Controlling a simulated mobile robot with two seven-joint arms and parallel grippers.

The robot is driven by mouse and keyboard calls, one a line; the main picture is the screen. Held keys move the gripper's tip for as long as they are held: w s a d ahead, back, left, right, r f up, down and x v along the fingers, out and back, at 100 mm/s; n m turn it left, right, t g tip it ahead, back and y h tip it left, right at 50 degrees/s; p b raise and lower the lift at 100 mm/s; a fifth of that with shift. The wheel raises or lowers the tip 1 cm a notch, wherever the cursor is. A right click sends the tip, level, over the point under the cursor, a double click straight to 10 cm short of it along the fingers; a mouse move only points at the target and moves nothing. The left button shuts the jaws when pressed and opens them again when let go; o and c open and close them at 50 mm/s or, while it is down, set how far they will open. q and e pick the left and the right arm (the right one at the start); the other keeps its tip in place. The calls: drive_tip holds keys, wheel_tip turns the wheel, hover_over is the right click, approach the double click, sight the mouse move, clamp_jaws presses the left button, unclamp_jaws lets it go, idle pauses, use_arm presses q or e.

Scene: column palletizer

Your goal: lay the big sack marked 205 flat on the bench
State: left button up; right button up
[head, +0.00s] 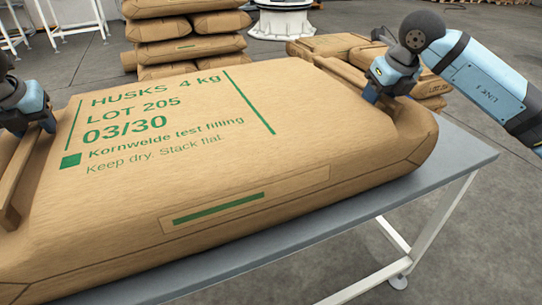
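The big tan sack (225,140) is printed in green with "HUSKS 4 kg" and "LOT 205". It lies broad face up over the grey bench (455,165), with its print upward. Its underside looks close to the bench top; I cannot tell whether all of it touches. A raised handle strip crosses each end. My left gripper (33,125) straddles the left strip (20,185) and appears closed on it. My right gripper (386,92) straddles the right strip (340,72) and appears closed on it. The fingertips are partly hidden.
A stack of sacks (190,45) stands on the floor behind the bench. More sacks (330,45) lie low behind the right end. A white round machine base (283,20) stands farther back. Bare bench top shows along the front and right, with open floor beyond.

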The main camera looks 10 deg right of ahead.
use_arm(q)
drive_tip(key=shift+o, duration=0.3)
drive_tip(key=shift+r, duration=0.1)
use_arm(e)
drive_tip(key=shift+o, duration=0.3)
drive_tip(key=shift+r, duration=0.1)
use_arm(q)
drive_tip(key=shift+r, duration=0.15)
use_arm(e)
drive_tip(key=shift+r, duration=0.1)
use_arm(q)
drive_tip(key=shift+r+p, duration=0.6)
drive_tip(key=shift+p, duration=0.15)
use_arm(e)
drive_tip(key=shift+r, duration=0.6)
use_arm(q)
wheel_tip(320, 180, up, 30)
drive_tip(key=p, duration=2.9)
drive_tip(key=shift+f, duration=0.25)
use_arm(e)
drive_tip(key=s+r, duration=0.2)
drive_tip(key=r, duration=1.8)
drive_tip(key=s+d+r, duration=0.1)
drive_tip(key=s+r, duration=0.1)
drive_tip(key=r, duration=1.7)
drive_tip(key=shift+s+r, duration=0.3)
drive_tip(key=shift+r, duration=0.1)
